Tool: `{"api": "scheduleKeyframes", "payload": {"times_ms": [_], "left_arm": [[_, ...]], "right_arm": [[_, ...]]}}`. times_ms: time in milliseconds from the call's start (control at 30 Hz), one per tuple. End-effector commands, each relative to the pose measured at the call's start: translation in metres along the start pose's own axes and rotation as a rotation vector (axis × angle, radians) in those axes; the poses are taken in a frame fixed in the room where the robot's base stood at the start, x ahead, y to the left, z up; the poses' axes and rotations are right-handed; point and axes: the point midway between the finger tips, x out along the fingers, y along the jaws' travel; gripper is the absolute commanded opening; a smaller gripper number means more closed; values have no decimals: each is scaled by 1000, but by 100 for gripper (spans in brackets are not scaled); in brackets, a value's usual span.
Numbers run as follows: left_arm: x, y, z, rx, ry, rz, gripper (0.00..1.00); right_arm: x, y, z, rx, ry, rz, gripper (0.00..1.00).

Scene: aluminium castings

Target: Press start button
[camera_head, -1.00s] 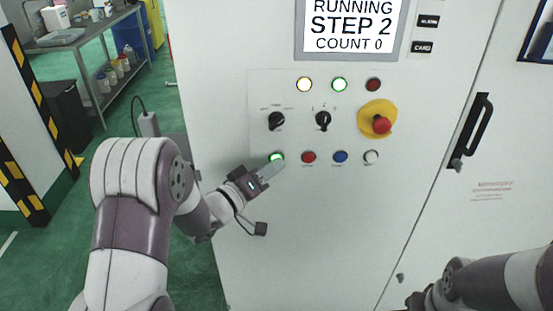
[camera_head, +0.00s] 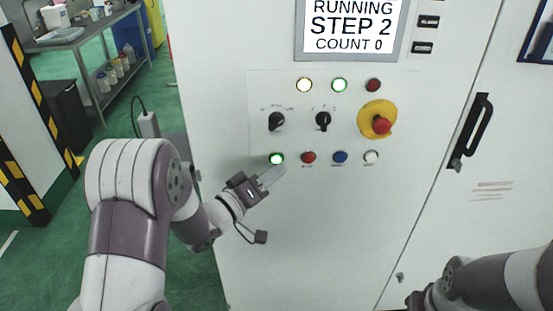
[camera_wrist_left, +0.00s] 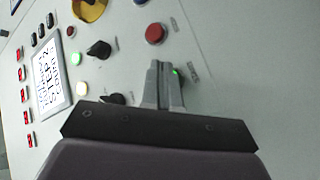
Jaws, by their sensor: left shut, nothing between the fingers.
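The start button is the green-lit button (camera_head: 277,159) at the left end of the lower button row on the white cabinet. My left gripper (camera_head: 277,172) is shut and empty, its tips just below and to the right of that button in the head view. In the left wrist view, my left gripper's fingers (camera_wrist_left: 162,75) hide most of the green button (camera_wrist_left: 176,72). I cannot tell whether the tips touch the panel. The screen (camera_head: 350,25) reads RUNNING, STEP 2, COUNT 0. Of my right arm, only links show at the lower right.
A red button (camera_head: 309,157), a blue button (camera_head: 340,157) and a white button (camera_head: 371,157) continue the row. A red emergency stop (camera_head: 381,125) on a yellow base sits above right. Two black selector knobs and several lamps are above. The lower panel is bare.

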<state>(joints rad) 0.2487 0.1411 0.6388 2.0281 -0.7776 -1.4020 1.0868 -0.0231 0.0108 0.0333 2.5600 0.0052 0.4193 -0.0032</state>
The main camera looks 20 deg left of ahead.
Motion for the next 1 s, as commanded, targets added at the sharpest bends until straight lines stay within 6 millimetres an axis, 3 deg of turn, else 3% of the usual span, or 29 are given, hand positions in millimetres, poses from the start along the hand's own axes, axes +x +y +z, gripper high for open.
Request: {"api": "scheduleKeyframes", "payload": {"times_ms": [467,1000], "left_arm": [[-31,23,22,-1,0,0,0],[-32,24,24,0,0,0,0]], "right_arm": [[-6,0,-1,0,0,0,43],[-6,0,-1,0,0,0,43]]}}
